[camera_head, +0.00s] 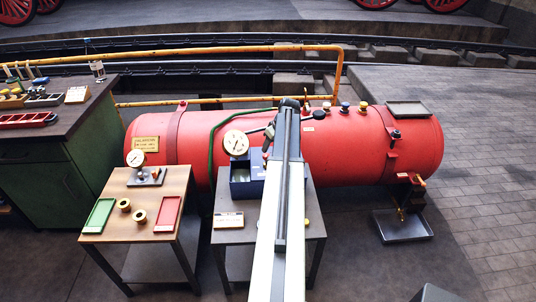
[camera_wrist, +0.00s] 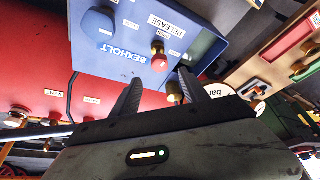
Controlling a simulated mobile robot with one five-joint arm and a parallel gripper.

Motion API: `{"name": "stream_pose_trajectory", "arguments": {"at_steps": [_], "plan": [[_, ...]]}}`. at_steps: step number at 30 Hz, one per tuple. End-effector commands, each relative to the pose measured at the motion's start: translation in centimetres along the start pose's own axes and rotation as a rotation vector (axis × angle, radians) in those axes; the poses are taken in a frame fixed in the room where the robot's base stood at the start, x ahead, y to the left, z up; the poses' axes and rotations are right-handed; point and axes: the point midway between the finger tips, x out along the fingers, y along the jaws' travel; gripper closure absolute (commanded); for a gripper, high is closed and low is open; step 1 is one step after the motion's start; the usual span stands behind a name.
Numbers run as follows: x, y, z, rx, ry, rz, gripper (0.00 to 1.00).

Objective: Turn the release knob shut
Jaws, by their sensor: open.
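The blue test box (camera_head: 246,186) stands on the small grey table, partly behind my arm. In the wrist view its blue panel (camera_wrist: 125,28) carries a RELEASE label (camera_wrist: 167,27) and the name BEXHOLT. A red knob on a brass stem (camera_wrist: 159,61) sits near the RELEASE label, just beyond my fingertips. I take it as the release knob; how far it is turned I cannot tell. My gripper (camera_wrist: 158,83) is open, its two dark fingers apart, with nothing held. A small brass part (camera_wrist: 173,91) shows between the fingers. The head view hides the knob.
A red boiler tank (camera_head: 345,143) with several fittings lies behind the box. A white dial gauge (camera_head: 236,142) stands at the box. A wooden table (camera_head: 150,217) with green and red trays is at left. A drip tray (camera_head: 403,226) lies right.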

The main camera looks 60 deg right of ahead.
Motion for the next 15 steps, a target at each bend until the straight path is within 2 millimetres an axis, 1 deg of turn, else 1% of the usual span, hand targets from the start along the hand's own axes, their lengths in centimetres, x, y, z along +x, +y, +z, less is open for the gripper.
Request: {"name": "stream_pose_trajectory", "arguments": {"at_steps": [1,9,12,15], "plan": [[1.2,0.0,0.2,-0.001,0.0,0.0,0.48],[6.2,-0.1,0.2,-0.002,-0.001,-0.001,0.48],[7.2,-0.1,0.1,-0.001,-0.001,-0.001,0.48],[7.3,-0.1,0.0,0.0,-0.001,0.0,0.48]]}}
